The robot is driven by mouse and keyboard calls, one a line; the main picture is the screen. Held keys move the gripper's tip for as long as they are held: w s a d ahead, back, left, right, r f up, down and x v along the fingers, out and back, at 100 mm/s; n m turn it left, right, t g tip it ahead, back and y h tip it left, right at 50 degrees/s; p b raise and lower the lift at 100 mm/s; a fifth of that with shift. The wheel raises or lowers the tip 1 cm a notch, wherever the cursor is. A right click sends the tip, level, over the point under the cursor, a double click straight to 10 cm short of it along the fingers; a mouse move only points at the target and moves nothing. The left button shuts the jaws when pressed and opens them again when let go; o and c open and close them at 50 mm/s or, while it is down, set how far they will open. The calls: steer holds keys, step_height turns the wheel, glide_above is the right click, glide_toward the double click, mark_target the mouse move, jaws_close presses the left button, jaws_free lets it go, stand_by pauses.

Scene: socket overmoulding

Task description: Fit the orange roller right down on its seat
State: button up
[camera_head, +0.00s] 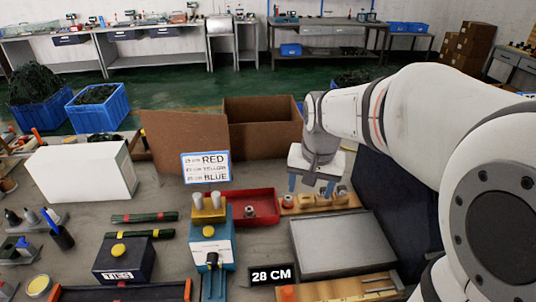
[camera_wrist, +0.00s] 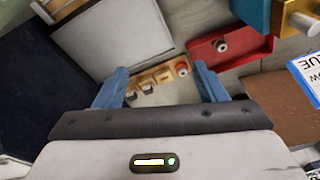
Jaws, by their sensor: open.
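A wooden rack (camera_head: 308,209) lies behind the grey tray in the head view, with several small parts in a row. It also shows between my fingertips in the wrist view (camera_wrist: 148,88). At its end nearest the red bin sits a small orange-red part with a pale centre, apparently the orange roller (camera_wrist: 182,69); it shows orange in the head view (camera_head: 287,201). I cannot tell how deep it sits. My gripper (camera_head: 310,186) is open and empty above the rack, its blue fingers pointing down. The fingers also show in the wrist view (camera_wrist: 160,70).
A red bin (camera_head: 266,193) with a metal part stands left of the rack. The grey tray (camera_head: 340,246) is in front. A blue machine (camera_head: 212,249), an open cardboard box (camera_head: 262,110) and a "28 CM" display (camera_head: 272,275) stand nearby.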

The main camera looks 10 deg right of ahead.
steer(key=w+f+m+g+b, duration=0.1)
steer(key=w+f+m, duration=0.1)
steer(key=w+f, duration=0.35)
steer(key=w+f+m+b, duration=0.2)
steer(key=w+f, duration=0.1)
steer(key=w, duration=0.5)
steer(key=m+g+b, duration=0.1)
steer(key=m+b, duration=0.1)
steer(key=m, duration=0.1)
glide_above(288, 199)
step_height(288, 199, down, 10)
steer(key=shift+w+a+f, duration=0.1)
steer(key=shift+w+f, duration=0.35)
steer(key=shift+f, duration=0.35)
steer(key=f, duration=0.7)
steer(key=shift+d, duration=0.25)
steer(key=shift+c, duration=0.2)
steer(key=c, duration=1)
